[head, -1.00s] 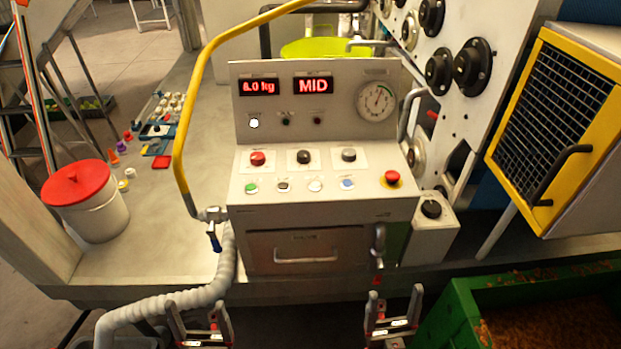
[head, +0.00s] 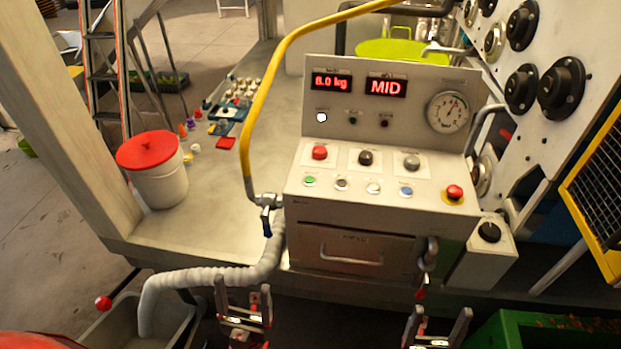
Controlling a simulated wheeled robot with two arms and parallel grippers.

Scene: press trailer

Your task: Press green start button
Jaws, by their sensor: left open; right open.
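The green start button (head: 309,181) is a small round button at the left end of the lower row on the grey control panel (head: 455,211). My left gripper (head: 244,300) is open and empty, below and left of the panel, in front of the platform edge. My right gripper (head: 437,325) is open and empty, below the panel's right side. Both are apart from the buttons.
A red emergency knob (head: 454,192) sits at the panel's right. A yellow pipe (head: 251,130) and ribbed hose (head: 215,278) run along the left side. A drawer handle (head: 350,257) juts out below. A white bucket with a red lid (head: 148,150) stands left.

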